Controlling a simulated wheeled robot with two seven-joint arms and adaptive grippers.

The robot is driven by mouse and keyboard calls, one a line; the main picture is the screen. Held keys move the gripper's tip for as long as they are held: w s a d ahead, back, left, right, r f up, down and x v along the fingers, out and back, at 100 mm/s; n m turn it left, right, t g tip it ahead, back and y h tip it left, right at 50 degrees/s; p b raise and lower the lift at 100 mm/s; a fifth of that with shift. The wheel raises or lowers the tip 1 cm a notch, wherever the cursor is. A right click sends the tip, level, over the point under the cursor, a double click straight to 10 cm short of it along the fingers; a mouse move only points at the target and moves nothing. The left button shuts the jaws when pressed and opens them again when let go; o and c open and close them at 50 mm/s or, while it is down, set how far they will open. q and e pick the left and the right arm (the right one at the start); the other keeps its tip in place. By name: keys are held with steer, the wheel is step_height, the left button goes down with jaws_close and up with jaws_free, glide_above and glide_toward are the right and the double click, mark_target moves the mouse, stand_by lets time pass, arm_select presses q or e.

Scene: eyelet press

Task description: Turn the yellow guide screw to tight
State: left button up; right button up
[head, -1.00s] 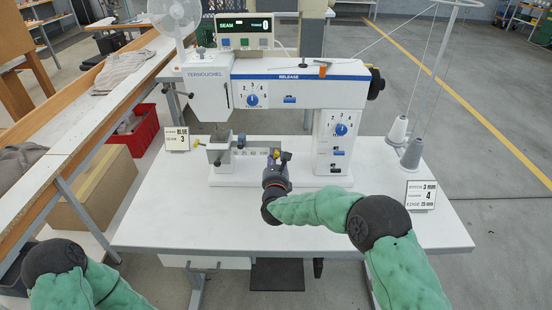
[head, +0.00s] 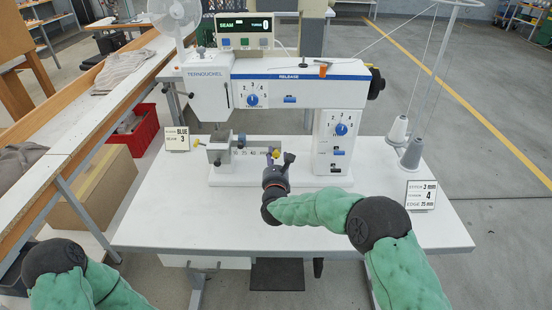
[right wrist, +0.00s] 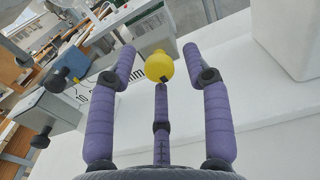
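The yellow guide screw (right wrist: 158,67) has a round knob that shows between the spread purple fingers of my right gripper (right wrist: 160,60) in the right wrist view. The fingers stand apart on both sides of the knob, with clear gaps; a third finger lies below it, and I cannot tell whether that one touches. In the head view, my right gripper (head: 279,159) is open in front of the machine's guide rail, with a bit of yellow at its fingers. The screw's shaft is hidden. My left gripper is out of view; only my left arm shows at lower left.
The sewing machine (head: 300,92) stands on a white table (head: 170,215). A grey clamp block (head: 219,152) sits left of the screw. A card reading 4 (head: 421,195) and thread cones (head: 412,153) are at the right. The table front is clear.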

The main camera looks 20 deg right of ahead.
steer(key=shift+r, duration=0.1)
steer(key=v, duration=1.2)
stand_by(0.4)
